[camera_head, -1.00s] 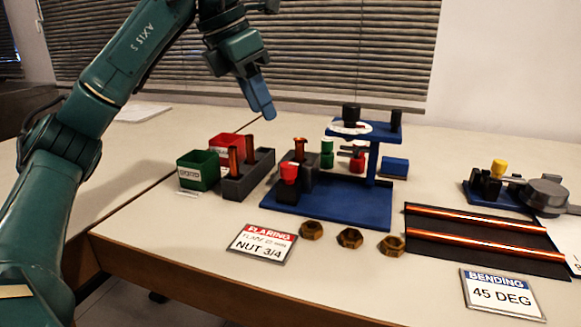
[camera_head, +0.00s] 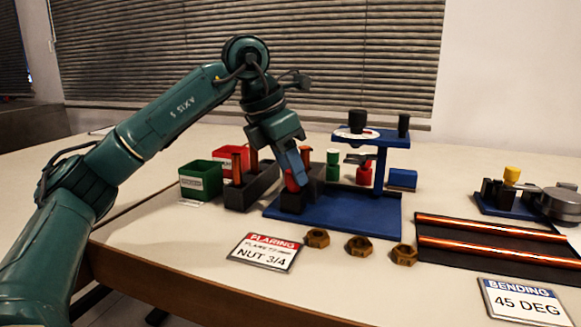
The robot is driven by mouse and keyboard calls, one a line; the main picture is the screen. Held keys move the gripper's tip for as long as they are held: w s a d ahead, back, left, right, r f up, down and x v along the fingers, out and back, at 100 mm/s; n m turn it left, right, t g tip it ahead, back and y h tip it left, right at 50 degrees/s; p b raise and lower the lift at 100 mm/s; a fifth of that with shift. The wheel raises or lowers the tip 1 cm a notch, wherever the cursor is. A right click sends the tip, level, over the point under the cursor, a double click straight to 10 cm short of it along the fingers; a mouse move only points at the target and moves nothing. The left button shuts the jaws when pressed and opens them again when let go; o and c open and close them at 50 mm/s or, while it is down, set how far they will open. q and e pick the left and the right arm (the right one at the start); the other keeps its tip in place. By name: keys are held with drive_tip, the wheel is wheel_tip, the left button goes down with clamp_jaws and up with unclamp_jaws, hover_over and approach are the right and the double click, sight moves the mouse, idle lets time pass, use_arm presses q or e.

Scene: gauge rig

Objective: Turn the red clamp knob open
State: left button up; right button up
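The red clamp knob (camera_head: 291,181) sits on a black block at the left end of the blue flaring rig base (camera_head: 345,212). My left gripper (camera_head: 297,172) points down at the knob, its blue fingers in front of and just above it. The fingers hide part of the knob. I cannot tell whether they touch it or how far apart they are. My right gripper is out of view.
The blue rig post and top plate (camera_head: 372,135) stand right of my gripper. A dark holder (camera_head: 252,190) with copper pieces and a green bin (camera_head: 201,180) stand to the left. Brass nuts (camera_head: 358,247) and a flaring sign (camera_head: 265,252) lie in front.

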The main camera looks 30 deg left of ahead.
use_arm(q)
drive_tip(key=shift+c, duration=0.6)
drive_tip(key=c, duration=0.6)
